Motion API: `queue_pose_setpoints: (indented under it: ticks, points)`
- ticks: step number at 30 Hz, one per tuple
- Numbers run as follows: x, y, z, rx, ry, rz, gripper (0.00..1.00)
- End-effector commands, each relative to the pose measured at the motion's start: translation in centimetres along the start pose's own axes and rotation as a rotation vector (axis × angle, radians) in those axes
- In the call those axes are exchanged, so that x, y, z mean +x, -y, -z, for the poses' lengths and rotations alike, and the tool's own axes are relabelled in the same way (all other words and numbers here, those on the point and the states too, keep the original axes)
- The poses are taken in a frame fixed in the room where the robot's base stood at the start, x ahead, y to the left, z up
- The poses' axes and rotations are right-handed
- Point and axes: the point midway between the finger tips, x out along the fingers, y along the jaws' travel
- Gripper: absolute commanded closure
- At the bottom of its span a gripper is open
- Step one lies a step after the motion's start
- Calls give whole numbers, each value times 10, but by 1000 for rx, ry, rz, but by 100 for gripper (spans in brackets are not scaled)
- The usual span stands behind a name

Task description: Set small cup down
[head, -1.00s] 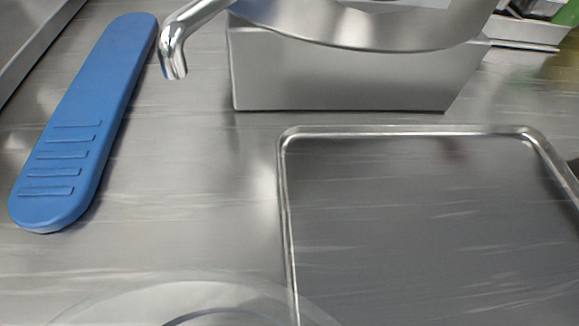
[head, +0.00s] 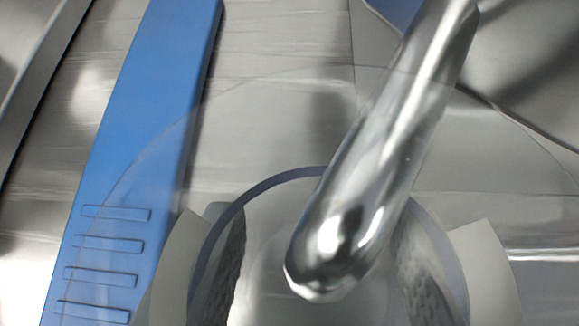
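The small cup (head: 276,215) is clear, with a bluish ring edge and a wide transparent round outline around it, in the lower middle of the head view. My gripper (head: 322,270) has two pale fingers with dark textured pads, one on each side of the cup. It looks shut on the cup. The fingers' lower parts and the cup's underside are cut off or hidden, so I cannot tell whether the cup touches anything below.
A chrome spout (head: 385,150) slants down in front of the cup and covers part of it. A long blue bar with raised ridges (head: 150,110) lies on the steel counter (head: 270,50) at the left. A metal edge (head: 35,85) runs along the far left.

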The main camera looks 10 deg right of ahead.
Motion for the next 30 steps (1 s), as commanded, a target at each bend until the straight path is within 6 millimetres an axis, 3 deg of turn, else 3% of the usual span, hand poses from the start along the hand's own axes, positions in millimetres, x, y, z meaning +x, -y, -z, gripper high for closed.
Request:
queue_pose_setpoints:
  ticks: [6,14,26,27,29,30]
  points:
    - [9,3,6,0,-2,0,81]
    - [27,3,-21,1,1,3,81]
    - [31,2,-25,0,-1,1,81]
    - [31,2,-26,0,-1,1,54]
    - [30,2,-25,0,-1,1,38]
    - [30,2,-25,1,-1,1,35]
